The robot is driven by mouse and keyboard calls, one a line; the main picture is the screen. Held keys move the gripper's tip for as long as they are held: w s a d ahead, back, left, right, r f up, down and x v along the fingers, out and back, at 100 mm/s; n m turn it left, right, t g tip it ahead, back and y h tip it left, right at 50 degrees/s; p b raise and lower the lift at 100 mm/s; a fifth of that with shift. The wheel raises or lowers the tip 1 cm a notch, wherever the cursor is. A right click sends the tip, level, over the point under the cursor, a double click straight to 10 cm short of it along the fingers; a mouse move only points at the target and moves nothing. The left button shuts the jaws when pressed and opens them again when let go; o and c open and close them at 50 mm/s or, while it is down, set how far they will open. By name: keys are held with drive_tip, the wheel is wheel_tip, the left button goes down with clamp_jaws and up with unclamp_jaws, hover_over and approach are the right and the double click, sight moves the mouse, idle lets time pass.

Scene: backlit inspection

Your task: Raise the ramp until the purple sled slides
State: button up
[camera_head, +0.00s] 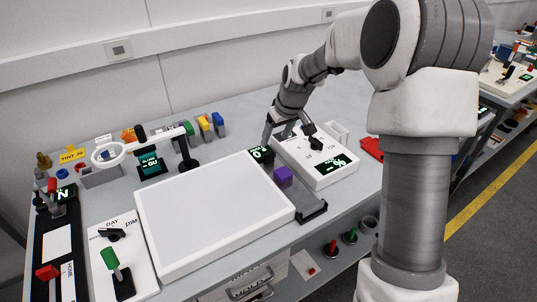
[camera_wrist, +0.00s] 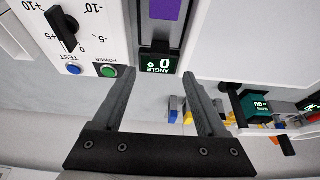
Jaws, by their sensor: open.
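The purple sled (camera_head: 283,176) sits on the narrow dark ramp (camera_head: 312,211), between the large white panel and the white control box. The sled also shows at the top edge of the wrist view (camera_wrist: 165,9). The angle display (camera_head: 259,154) at the ramp's far end reads 0, and the ramp looks flat. The white control box (camera_head: 327,172) carries a black knob (camera_wrist: 64,27) with a degree-like scale, a green power button (camera_wrist: 108,71) and a blue button (camera_wrist: 73,69). My gripper (camera_wrist: 156,76) is open and empty, above the far end of the ramp and box.
The large white panel (camera_head: 215,214) fills the bench's middle. A ring stand (camera_head: 110,154), colored blocks (camera_head: 212,122) and a switch board (camera_head: 118,255) stand behind it and to the left. A red item (camera_head: 372,148) lies right of the box.

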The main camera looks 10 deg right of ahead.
sight(269, 153)
drive_tip(key=x, duration=1)
drive_tip(key=shift+w+a+f, duration=0.1)
drive_tip(key=shift+w+f, duration=0.1)
drive_tip(key=shift+f, duration=0.1)
clamp_jaws()
idle(0.9)
